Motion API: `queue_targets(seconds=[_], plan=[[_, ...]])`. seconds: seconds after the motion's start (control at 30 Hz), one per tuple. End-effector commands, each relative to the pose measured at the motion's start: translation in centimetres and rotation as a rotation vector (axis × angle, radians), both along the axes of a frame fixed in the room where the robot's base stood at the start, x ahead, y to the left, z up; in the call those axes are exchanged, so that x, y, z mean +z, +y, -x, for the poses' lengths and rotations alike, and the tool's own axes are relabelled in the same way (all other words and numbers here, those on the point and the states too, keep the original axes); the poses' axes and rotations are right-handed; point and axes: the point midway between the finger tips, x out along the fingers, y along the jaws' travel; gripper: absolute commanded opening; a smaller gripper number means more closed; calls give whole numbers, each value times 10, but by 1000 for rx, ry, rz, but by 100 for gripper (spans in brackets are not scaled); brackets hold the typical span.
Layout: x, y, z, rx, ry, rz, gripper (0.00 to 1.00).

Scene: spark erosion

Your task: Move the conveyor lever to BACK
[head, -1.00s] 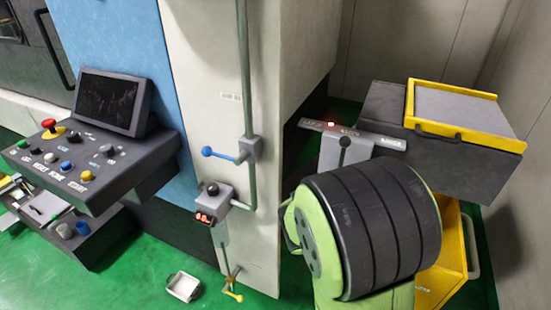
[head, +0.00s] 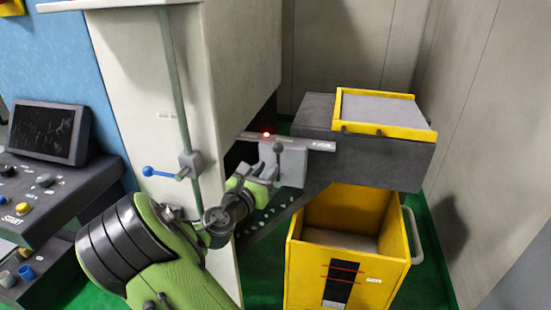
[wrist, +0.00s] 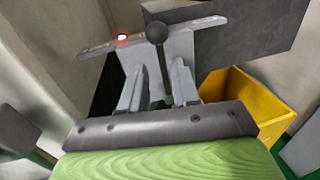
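The conveyor lever has a dark round knob (head: 278,147) on a thin stem. It stands in front of a grey housing (head: 291,168) below a label plate (head: 322,146). A red light (head: 267,135) glows on the plate's left part; the lettering is too small to read. In the wrist view the knob (wrist: 157,32) is ahead of my gripper, its stem running down between the fingers. My gripper (wrist: 158,80) is open, with a finger on either side of the stem and no clear contact. In the head view my gripper (head: 262,171) is just left of the housing, partly hidden by my wrist.
A dark conveyor box (head: 385,160) with a yellow-framed tray (head: 430,133) is behind right. A yellow bin (head: 300,270) stands below it. A blue-knobbed lever (head: 148,171) projects from the machine column at left. A control panel (head: 60,200) is farther left.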

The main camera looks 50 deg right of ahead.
Motion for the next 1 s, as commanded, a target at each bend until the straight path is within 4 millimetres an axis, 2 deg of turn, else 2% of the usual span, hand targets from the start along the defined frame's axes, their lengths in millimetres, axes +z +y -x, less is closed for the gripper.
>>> queue_targets(seconds=[0.03, 0.2, 0.33, 0.67, 0.87, 1.0], plan=[[0, -14, -1, -6, -3, 1, 31], [0, -52, -10, -4, -3, 0, 31], [0, -69, -14, -1, -2, 0, 31], [0, -76, -16, 1, -2, -2, 31], [0, -75, -16, 0, -2, -2, 0], [0, -75, -16, 0, -2, -1, 0]])
